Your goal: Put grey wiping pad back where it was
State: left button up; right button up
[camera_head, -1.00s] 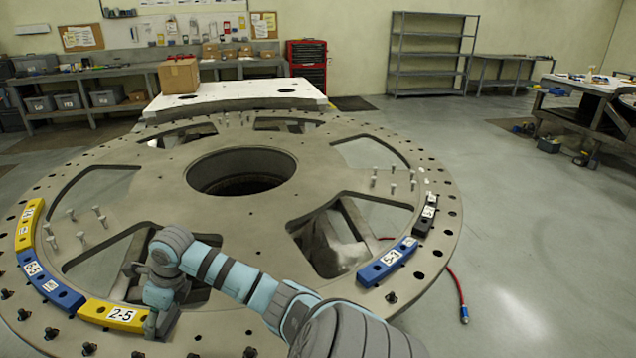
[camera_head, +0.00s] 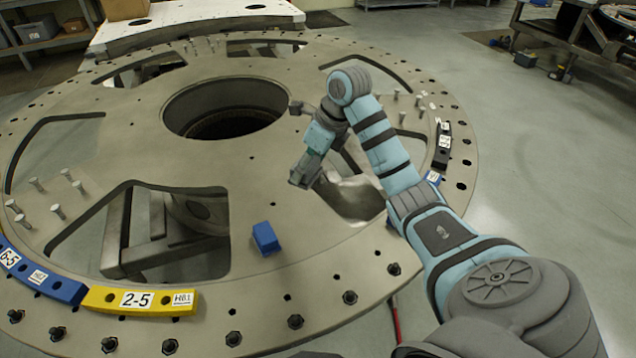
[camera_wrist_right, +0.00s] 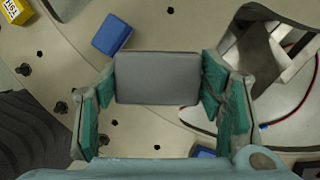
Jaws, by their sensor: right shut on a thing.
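The grey wiping pad (camera_wrist_right: 157,78) is a flat rectangular block, seen clearly in the right wrist view. My right gripper (camera_wrist_right: 156,85) is shut on it, with its green-faced fingers against the pad's left and right sides. In the head view my right gripper (camera_head: 306,172) hangs over the turret plate (camera_head: 255,170), to the right of the large centre hole. It is above and to the right of a small blue block in the picture. The height of the pad above the plate is hard to judge. My left gripper is not in view.
The small blue block (camera_head: 265,238) lies alone on the plate. A yellow 2-5 segment (camera_head: 140,300) and blue segment (camera_head: 40,277) line the rim at left. A black segment (camera_head: 442,147) is at right. Bolts stand upright near large cut-out openings. A red hose (camera_head: 396,320) lies below.

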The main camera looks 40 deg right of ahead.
jog(key=shift+s+a+r+n+b, duration=0.15)
jog(key=shift+r+n+b, duration=0.1)
jog(key=shift+r, duration=0.15)
jog(key=shift+a+r+n+b, duration=0.15)
jog(key=shift+r+b, duration=0.1)
jog(key=shift+r, duration=0.15)
jog(key=shift+s+f+b, duration=0.35)
jog(key=shift+f+b, duration=0.45)
jog(key=shift+b, duration=0.35)
jog(key=f+b, duration=0.2)
jog(key=f, duration=0.6)
jog(key=f+b, duration=0.3)
jog(key=f, duration=0.5)
jog(key=shift+s+d+f, duration=0.15)
jog(key=shift+d+f, duration=0.05)
jog(key=shift+f, duration=0.1)
jog(key=shift+d+f, duration=0.1)
jog(key=shift+f, duration=0.15)
jog(key=shift+f, duration=0.1)
jog(key=o, duration=1.1)
jog(key=shift+o, duration=0.2)
